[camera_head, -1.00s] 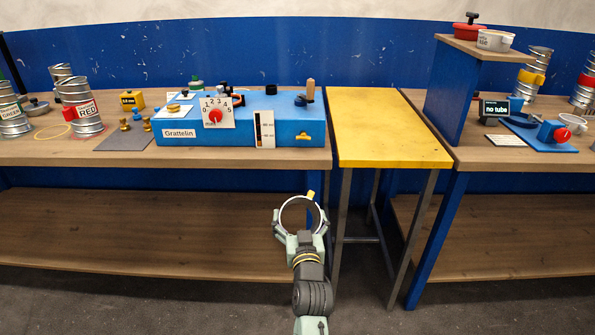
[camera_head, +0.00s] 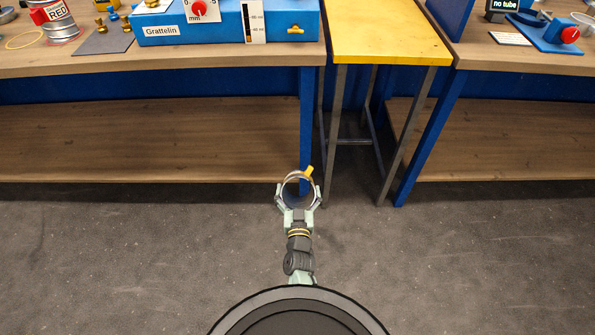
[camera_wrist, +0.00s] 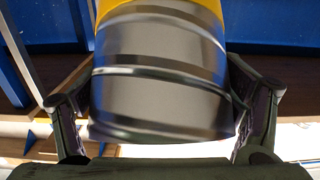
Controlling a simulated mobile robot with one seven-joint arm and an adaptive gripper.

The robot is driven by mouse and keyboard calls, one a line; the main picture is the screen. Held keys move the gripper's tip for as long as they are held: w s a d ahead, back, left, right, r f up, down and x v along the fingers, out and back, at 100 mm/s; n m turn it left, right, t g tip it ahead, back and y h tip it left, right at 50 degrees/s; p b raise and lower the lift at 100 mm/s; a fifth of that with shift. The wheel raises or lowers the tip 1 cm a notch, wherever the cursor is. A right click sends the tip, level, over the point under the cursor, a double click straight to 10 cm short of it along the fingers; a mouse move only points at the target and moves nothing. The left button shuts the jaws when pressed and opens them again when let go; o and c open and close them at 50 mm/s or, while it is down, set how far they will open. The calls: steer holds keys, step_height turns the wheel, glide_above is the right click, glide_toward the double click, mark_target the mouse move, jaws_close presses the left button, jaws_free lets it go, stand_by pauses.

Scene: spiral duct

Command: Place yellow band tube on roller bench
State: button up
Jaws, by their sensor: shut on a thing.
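My gripper (camera_head: 298,202) is shut on the yellow band tube (camera_wrist: 160,70), a ribbed shiny metal duct with a yellow band at its far part in the wrist view. In the head view the tube (camera_head: 298,177) shows end-on as a ring, with a yellow tab at its upper right. A finger grips it on each side in the wrist view. My gripper holds it out over the floor, in front of the benches. I cannot identify the roller bench for certain; a blue bench device labelled Grattelin (camera_head: 225,25) stands on the left workbench.
The left workbench (camera_head: 150,60) has a lower wooden shelf (camera_head: 150,140). A yellow-topped table (camera_head: 385,35) stands between it and the right workbench (camera_head: 530,60). A tube labelled RED (camera_head: 58,18) stands at upper left. The grey floor (camera_head: 450,260) is clear.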

mark_target(299, 207)
steer(key=f, duration=0.3)
steer(key=shift+s+d+f, duration=0.1)
steer(key=shift+s+f, duration=0.15)
steer(key=shift+s, duration=0.15)
steer(key=shift+d+r, duration=0.1)
steer(key=shift+s, duration=0.1)
steer(key=shift+r, duration=0.1)
